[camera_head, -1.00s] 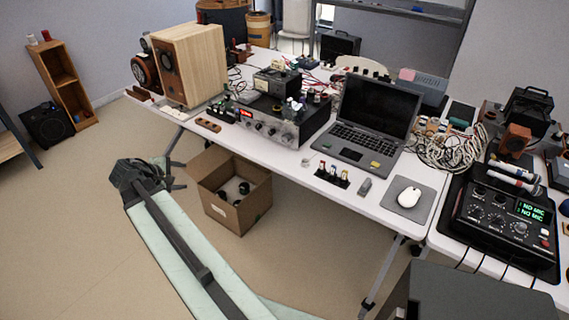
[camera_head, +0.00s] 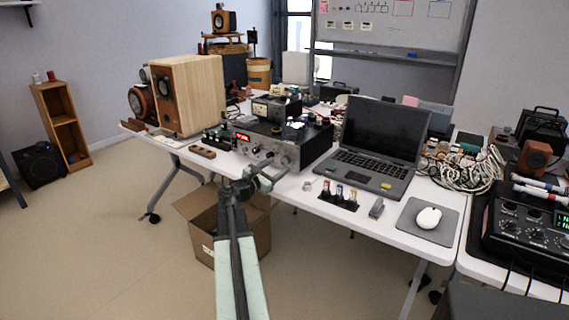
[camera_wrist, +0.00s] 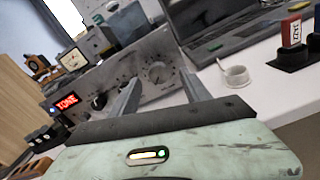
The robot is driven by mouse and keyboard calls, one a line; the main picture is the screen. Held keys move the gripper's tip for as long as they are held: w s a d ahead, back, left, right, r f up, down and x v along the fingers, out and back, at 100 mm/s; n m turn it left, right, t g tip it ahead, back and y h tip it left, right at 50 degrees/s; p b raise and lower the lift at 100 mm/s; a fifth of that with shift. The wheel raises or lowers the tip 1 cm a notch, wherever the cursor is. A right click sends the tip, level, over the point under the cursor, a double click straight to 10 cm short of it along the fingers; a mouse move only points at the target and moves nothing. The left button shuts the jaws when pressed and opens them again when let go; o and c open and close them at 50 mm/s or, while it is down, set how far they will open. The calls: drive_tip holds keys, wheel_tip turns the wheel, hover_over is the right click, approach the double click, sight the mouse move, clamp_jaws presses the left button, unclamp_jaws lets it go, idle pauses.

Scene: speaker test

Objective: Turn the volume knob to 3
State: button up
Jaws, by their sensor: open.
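A silver amplifier (camera_head: 303,150) with dark top sits at the table's front edge. In the head view my gripper (camera_head: 262,167) partly covers the panel.
A laptop (camera_head: 368,150) stands right of the amplifier. A wooden speaker (camera_head: 190,95) stands left. A cardboard box (camera_head: 200,240) is on the floor below.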

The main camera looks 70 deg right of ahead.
sight(286, 163)
drive_tip(key=x, duration=0.5)
clamp_jaws()
drive_tip(key=shift+d, duration=0.55)
drive_tip(key=shift+a, duration=0.35)
drive_tip(key=shift+a+f+m, duration=0.1)
drive_tip(key=shift+a+m, duration=0.1)
drive_tip(key=shift+m, duration=0.2)
drive_tip(key=m, duration=0.4)
drive_tip(key=shift+s+a+f+m, duration=0.1)
drive_tip(key=shift+s+m, duration=0.05)
drive_tip(key=shift+m, duration=0.25)
drive_tip(key=m, duration=0.5)
drive_tip(key=shift+s+m, duration=0.1)
drive_tip(key=shift+m, duration=0.2)
drive_tip(key=m, duration=0.4)
drive_tip(key=shift+f+m, duration=0.1)
drive_tip(key=shift+m, duration=0.3)
